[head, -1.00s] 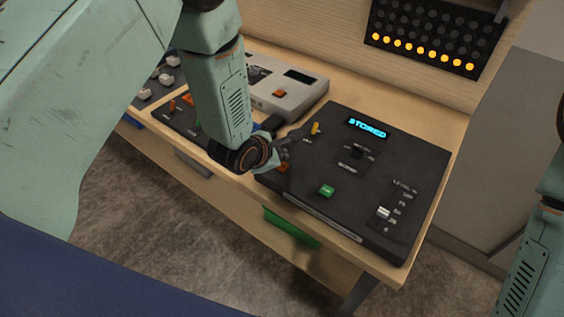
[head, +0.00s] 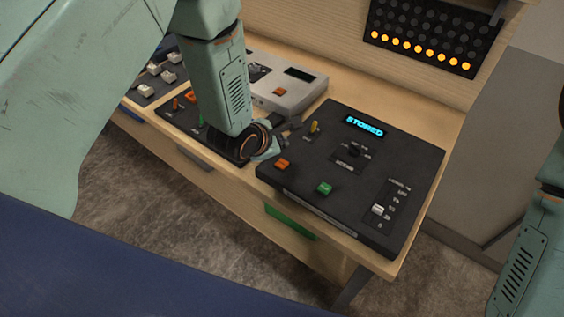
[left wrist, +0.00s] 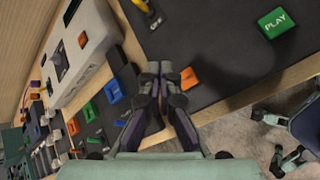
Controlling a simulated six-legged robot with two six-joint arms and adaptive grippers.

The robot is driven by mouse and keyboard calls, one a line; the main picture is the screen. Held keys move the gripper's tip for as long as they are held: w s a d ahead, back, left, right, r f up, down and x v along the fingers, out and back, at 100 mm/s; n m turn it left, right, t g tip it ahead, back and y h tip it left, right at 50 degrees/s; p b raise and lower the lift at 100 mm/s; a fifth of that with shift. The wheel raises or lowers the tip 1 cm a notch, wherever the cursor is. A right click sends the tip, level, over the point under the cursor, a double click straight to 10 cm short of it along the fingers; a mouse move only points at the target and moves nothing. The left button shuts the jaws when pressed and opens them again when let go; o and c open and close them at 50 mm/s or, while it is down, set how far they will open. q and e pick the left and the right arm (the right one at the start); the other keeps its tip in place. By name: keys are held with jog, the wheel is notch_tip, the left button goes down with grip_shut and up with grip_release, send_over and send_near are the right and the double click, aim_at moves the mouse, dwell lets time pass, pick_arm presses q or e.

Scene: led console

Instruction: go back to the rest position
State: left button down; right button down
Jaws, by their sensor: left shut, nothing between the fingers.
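My left gripper (head: 288,126) is at the left edge of the black console (head: 400,165), partly hidden by its own wrist in the head view. In the left wrist view its fingers (left wrist: 158,72) are together with nothing between them, beside the orange button (left wrist: 189,78). The console's display (head: 365,126) reads STORED in blue. The orange button also shows in the head view (head: 282,165), clear of the gripper. The green PLAY button (head: 324,188) is to its right. My right arm shows at the right edge of the head view; its gripper is not seen there.
A yellow-tipped lever (head: 314,126), a dark knob and a white slider (head: 378,209) stand up from the console. A grey device (head: 290,90) and a smaller black panel lie to the left. A panel of lamps (head: 430,35), bottom row lit amber, hangs behind.

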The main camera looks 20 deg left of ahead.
dwell(0.3)
pick_arm(q)
jog(key=m, duration=0.3)
jog(key=shift+s+a+f+m, duration=0.15)
jog(key=shift+s+m, duration=0.2)
jog(key=shift+m, duration=0.55)
jog(key=s+f+m, duration=0.1)
jog(key=m, duration=0.1)
jog(key=s+a+f+m+g+b, duration=0.1)
jog(key=s+m, duration=0.1)
jog(key=s+f+m, duration=0.1)
jog(key=s+m, duration=0.1)
jog(key=m, duration=0.1)
jog(key=shift+a+f+y, duration=0.25)
jog(key=shift+f+y, duration=0.15)
jog(key=s+a+f+m+g+b, duration=0.1)
jog(key=s+f+m+b, duration=0.3)
jog(key=s+f+b, duration=0.4)
jog(key=s+a+f+m+g+y+b, duration=0.1)
jog(key=s+a+f+m+g+b, duration=0.1)
jog(key=s+f+m+g+b, duration=0.2)
jog(key=s+a+f+m+g+b, duration=0.1)
jog(key=s+f+m+g+b, duration=0.2)
jog(key=s+f+b, duration=0.8)
jog(key=s+f+m, duration=0.1)
jog(key=s+f, duration=0.6)
jog(key=s, duration=0.1)
jog(key=shift+s+a+f+b, duration=0.25)
jog(key=shift+s+f+b, duration=0.05)
jog(key=shift+f, duration=0.1)
